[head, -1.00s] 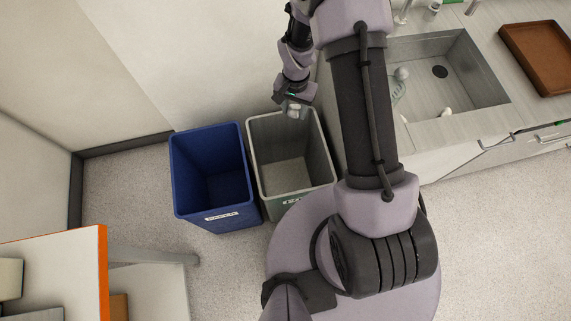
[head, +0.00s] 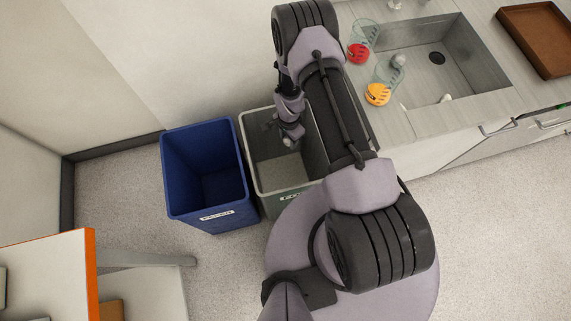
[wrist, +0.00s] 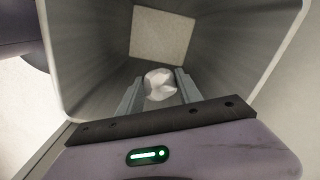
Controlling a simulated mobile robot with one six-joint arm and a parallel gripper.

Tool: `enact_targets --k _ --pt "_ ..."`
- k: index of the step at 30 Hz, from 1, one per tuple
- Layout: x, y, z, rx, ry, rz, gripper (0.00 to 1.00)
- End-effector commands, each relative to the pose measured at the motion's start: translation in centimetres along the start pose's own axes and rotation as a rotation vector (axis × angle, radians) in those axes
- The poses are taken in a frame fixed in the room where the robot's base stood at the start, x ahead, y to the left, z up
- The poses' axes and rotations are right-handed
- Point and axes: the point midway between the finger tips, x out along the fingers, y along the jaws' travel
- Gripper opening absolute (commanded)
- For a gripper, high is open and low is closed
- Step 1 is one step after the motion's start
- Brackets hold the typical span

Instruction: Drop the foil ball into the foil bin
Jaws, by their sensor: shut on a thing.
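The foil ball (wrist: 160,84) is a crumpled silvery lump held between the two fingers of my gripper (wrist: 158,90) in the wrist view. The grey bin (head: 250,150) stands under my arm in the head view, with a green lower front and a label that I cannot read fully. My gripper (head: 288,142) is over the bin's opening, pointing down into it. In the wrist view the bin's inner walls (wrist: 90,60) surround the fingers and its pale floor shows beyond the ball. My forearm hides part of the bin's right side.
A blue bin (head: 208,125) with a label stands close on the left. A counter with a sink (head: 460,75) is at right, with a red item (head: 358,54), an orange item (head: 377,94) and clear glasses near it. A brown tray (head: 540,40) lies at the upper right.

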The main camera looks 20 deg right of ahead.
Motion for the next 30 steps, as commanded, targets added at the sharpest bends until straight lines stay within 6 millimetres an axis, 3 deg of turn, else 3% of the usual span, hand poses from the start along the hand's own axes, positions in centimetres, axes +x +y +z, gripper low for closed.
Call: enact_targets --k 5,6,10,20,23,30 --pt "0.0 0.0 0.0 0.000 0.000 -0.001 0.04" --pt "0.0 0.0 0.0 0.000 0.000 -0.001 0.44" --pt "0.0 0.0 0.0 0.000 0.000 -0.001 0.67" --pt "-0.6 -0.1 0.0 0.000 0.001 -0.001 0.67" --pt "-2.7 -0.1 -0.1 0.000 0.001 -0.002 0.67" --pt "-11.0 -0.2 -0.1 0.000 0.002 -0.004 0.67"
